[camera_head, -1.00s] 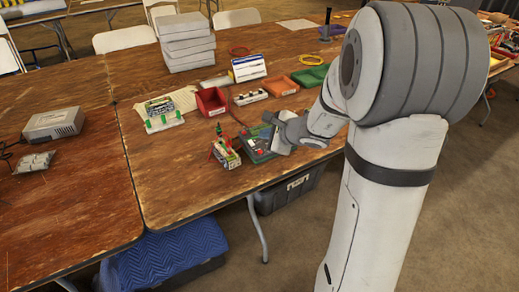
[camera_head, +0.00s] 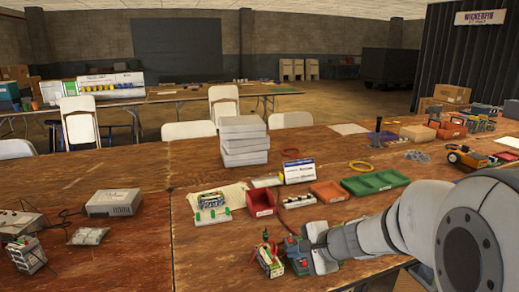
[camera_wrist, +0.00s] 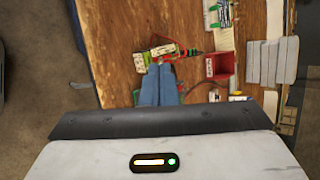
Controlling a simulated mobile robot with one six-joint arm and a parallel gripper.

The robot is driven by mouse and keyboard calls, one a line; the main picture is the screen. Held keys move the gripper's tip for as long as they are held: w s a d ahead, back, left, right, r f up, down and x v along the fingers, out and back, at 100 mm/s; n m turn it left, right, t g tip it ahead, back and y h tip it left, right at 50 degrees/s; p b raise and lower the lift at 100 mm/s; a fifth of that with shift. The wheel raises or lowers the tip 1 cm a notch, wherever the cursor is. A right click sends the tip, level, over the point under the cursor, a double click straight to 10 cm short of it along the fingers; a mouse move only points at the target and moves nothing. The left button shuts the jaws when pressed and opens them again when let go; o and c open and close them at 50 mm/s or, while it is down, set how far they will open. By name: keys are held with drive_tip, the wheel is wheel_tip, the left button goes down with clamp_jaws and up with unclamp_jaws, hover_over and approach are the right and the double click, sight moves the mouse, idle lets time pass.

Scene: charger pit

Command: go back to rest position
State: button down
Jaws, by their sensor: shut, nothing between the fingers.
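My gripper (camera_head: 297,243) is at the front of the wooden table (camera_head: 120,165) in the head view, above a green device with red and light parts (camera_head: 300,265). The fingers also show in the wrist view (camera_wrist: 160,68), shut together with nothing between them. Just beyond their tips is a small battery pack (camera_wrist: 161,51) with red and green leads; in the head view this pack (camera_head: 270,263) stands just left of the gripper. I cannot tell whether the fingertips touch anything. My wrist hides part of the green device.
Behind the gripper are a red bin (camera_head: 261,203), an orange tray (camera_head: 328,191), a green tray (camera_head: 375,182) and a stack of white boxes (camera_head: 244,141). A grey power unit (camera_head: 113,203) lies left. A battery on a green-footed stand (camera_head: 211,206) sits between.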

drive_tip(key=s+a+r+n+g+h+p, duration=0.1)
drive_tip(key=s+r+n+g+p, duration=0.15)
drive_tip(key=s+n, duration=0.2)
drive_tip(key=s+r+n+g+h+p, duration=0.1)
drive_tip(key=s+r+n, duration=0.2)
drive_tip(key=s, duration=0.3)
drive_tip(key=s+d+r+n+h+p, duration=0.3)
drive_tip(key=s+d+n+h, duration=0.2)
drive_tip(key=s, duration=0.3)
drive_tip(key=shift+s+d+r+n+g, duration=0.15)
drive_tip(key=shift+s+d+n+g, duration=0.25)
drive_tip(key=shift+d+n, duration=0.2)
drive_tip(key=shift+d, duration=0.1)
